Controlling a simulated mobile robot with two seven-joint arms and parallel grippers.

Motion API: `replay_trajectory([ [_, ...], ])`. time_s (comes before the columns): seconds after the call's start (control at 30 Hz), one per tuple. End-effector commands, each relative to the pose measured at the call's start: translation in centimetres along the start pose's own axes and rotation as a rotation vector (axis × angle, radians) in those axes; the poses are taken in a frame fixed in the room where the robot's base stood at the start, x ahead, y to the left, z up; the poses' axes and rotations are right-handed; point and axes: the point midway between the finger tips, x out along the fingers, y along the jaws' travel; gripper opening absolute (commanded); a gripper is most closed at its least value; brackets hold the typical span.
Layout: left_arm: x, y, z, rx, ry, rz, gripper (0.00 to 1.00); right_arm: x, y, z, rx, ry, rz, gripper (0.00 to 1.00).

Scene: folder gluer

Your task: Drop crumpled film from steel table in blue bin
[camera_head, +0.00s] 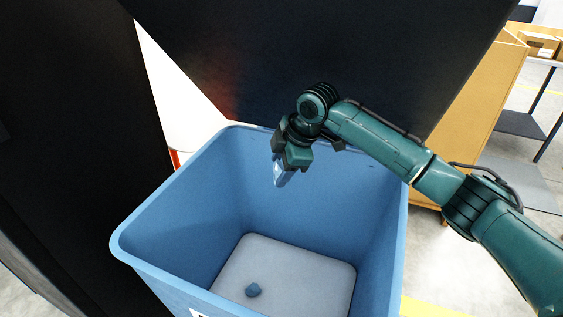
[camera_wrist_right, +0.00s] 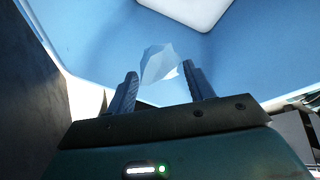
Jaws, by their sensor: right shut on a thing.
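The blue bin (camera_head: 180,192) stands open in the middle of the head view, and its inner wall fills much of the right wrist view (camera_wrist_right: 215,65). My right gripper (camera_head: 279,163) is over the bin, below rim height or near it; I cannot tell exactly. It is shut on a piece of crumpled, clear bluish film (camera_head: 282,176), which also shows between the fingers in the right wrist view (camera_wrist_right: 160,64). The steel table is not recognisable here. My left gripper is not in view.
A large dark panel (camera_head: 330,50) stands behind the bin, and another dark upright surface (camera_head: 75,130) is at the left. A tan cabinet (camera_head: 475,100) and a table with a cardboard box (camera_head: 541,45) are at the right.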

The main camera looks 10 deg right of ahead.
Motion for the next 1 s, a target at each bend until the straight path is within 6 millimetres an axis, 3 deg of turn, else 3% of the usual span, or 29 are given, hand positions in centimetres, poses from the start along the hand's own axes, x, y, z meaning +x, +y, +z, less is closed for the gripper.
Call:
replay_trajectory([
  [0.27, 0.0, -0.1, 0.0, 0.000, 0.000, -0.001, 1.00, 1.2, -0.3, 0.5, -0.013, 0.003, -0.005, 0.28],
  [0.53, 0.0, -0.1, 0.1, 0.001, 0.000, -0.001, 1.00, 4.0, -1.2, 1.4, -0.012, 0.002, -0.005, 0.28],
  [0.6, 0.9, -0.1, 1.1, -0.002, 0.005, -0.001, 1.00, 5.2, -1.6, 1.8, -0.013, 0.002, -0.002, 0.28],
  [0.97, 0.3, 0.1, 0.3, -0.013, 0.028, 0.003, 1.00, 5.5, -1.7, 1.9, -0.013, 0.002, -0.002, 0.28],
  [1.0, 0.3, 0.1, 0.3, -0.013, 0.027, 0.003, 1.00, 5.5, -1.7, 1.9, -0.013, 0.002, -0.002, 0.54],
])
